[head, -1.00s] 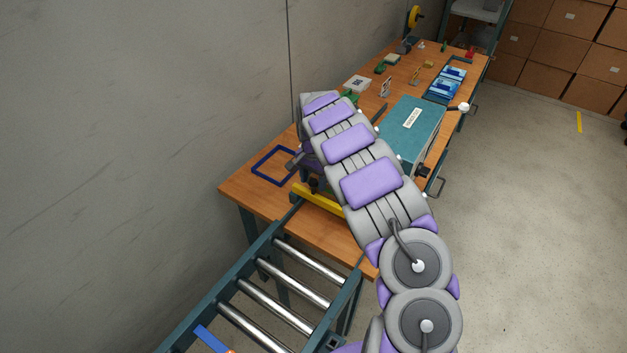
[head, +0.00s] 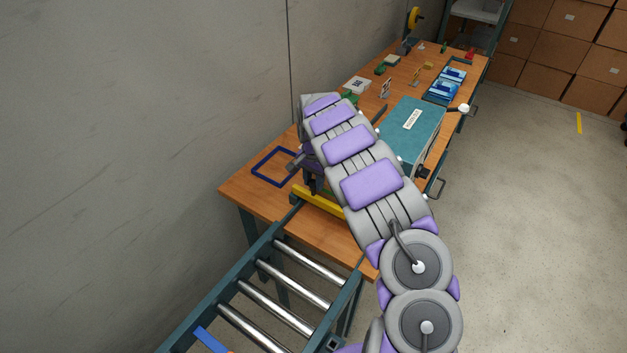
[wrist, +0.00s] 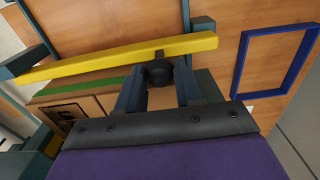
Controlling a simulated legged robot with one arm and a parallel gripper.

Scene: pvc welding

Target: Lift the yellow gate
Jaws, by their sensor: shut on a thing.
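The yellow gate (head: 318,201) is a long bar lying across the end of the roller conveyor, at the near end of the wooden table. In the wrist view the yellow gate (wrist: 100,61) runs across the upper part of the picture. A dark round knob (wrist: 158,73) sits at its lower edge. My gripper (wrist: 160,80) has its two dark fingers on either side of this knob and is shut on it. In the head view my arm hides most of my gripper and part of the gate.
The roller conveyor (head: 262,310) leads up to the table (head: 240,187). A blue square frame (head: 262,178) lies left of the gate. A teal machine (head: 408,135) stands to the right. In the wrist view a cardboard box with a green strip (wrist: 92,87) is beside the gate.

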